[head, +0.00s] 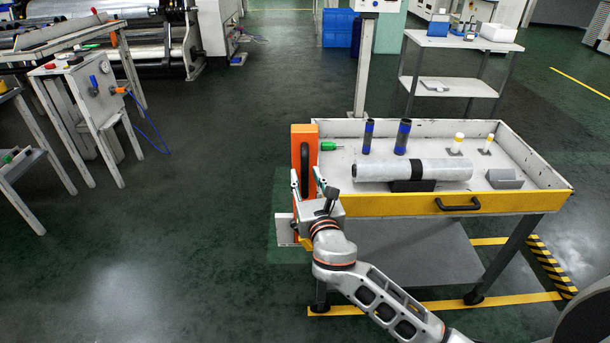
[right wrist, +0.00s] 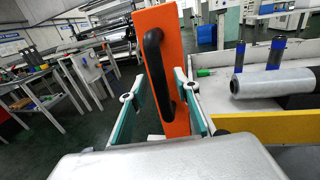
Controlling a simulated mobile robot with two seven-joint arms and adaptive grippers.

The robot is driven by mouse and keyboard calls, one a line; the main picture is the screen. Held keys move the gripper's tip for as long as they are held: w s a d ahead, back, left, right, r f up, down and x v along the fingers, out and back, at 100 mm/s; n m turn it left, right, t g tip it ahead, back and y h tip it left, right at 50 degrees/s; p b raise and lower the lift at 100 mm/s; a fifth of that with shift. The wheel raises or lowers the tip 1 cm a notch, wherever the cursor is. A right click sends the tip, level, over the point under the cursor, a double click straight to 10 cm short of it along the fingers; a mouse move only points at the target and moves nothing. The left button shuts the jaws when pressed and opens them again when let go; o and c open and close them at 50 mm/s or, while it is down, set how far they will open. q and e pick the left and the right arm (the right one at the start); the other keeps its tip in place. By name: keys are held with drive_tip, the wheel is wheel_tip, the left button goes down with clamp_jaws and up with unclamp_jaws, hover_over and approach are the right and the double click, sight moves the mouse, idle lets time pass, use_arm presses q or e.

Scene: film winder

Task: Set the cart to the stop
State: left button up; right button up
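The cart is a table with a white tray (head: 340,187) and a yellow front edge (head: 400,205). An upright orange plate (head: 299,135) with a black handle (head: 305,165) stands at its left end. The plate (right wrist: 175,60) and handle (right wrist: 155,70) also fill the middle of the right wrist view. My right gripper (head: 308,181) is at the handle, its teal fingers apart on either side of it. A gap shows between the left finger and the handle. My left gripper is not in view. I cannot identify the stop for certain.
A yellow-and-black striped strip (head: 551,264) lies on the floor right of the cart, with yellow lines (head: 515,303) nearby. The tray holds a silver roll (head: 440,170) and blue-banded cylinders (head: 403,137). A white table (head: 460,40) stands behind.

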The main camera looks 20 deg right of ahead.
drive_tip(key=shift+w, duration=0.7)
clamp_jaws()
drive_tip(key=shift+d, duration=0.1)
